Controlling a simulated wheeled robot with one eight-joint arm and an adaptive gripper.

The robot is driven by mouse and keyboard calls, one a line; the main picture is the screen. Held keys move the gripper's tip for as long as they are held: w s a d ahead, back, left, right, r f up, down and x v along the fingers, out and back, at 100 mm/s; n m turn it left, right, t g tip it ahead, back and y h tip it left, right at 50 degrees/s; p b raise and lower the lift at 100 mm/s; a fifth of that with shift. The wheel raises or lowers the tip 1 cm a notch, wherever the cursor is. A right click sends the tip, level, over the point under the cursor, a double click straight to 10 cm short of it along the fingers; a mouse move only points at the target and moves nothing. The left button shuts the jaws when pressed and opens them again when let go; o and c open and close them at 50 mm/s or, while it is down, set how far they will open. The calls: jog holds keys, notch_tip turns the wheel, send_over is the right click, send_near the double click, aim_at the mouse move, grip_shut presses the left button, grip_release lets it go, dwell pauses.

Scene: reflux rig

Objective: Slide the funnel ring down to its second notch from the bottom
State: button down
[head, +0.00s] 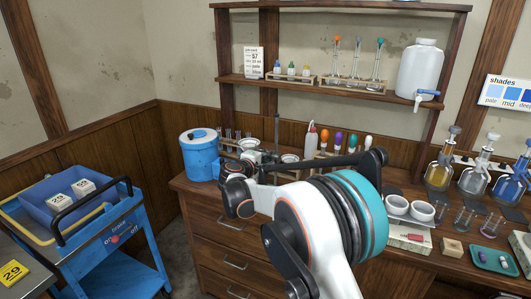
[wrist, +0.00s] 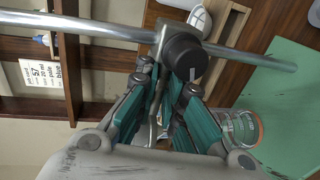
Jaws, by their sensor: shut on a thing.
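A bare metal rod (wrist: 90,28) crosses the wrist view from upper left to right. A metal clamp with a black knob (wrist: 184,57), which looks like the funnel ring's boss, sits on it. My gripper (wrist: 168,80) has its teal fingers closed on this clamp from below in the picture. A grey metal piece shows between the fingers; the ring is mostly hidden by them. No notches can be made out on the rod. In the head view the thin upright rod (head: 277,132) rises behind my arm, which hides the gripper's hold.
A glass vessel with an orange rim (wrist: 240,128) stands near a green mat (wrist: 290,110). The bench also holds a blue canister (head: 200,158), dropper bottles (head: 338,140) and white cups (head: 410,209). A wooden shelf (head: 300,83) is above. A blue cart (head: 105,240) stands at left.

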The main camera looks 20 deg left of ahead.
jog(key=c, duration=1.7)
grip_release()
jog(key=shift+s+r, duration=0.1)
jog(key=v, duration=1.2)
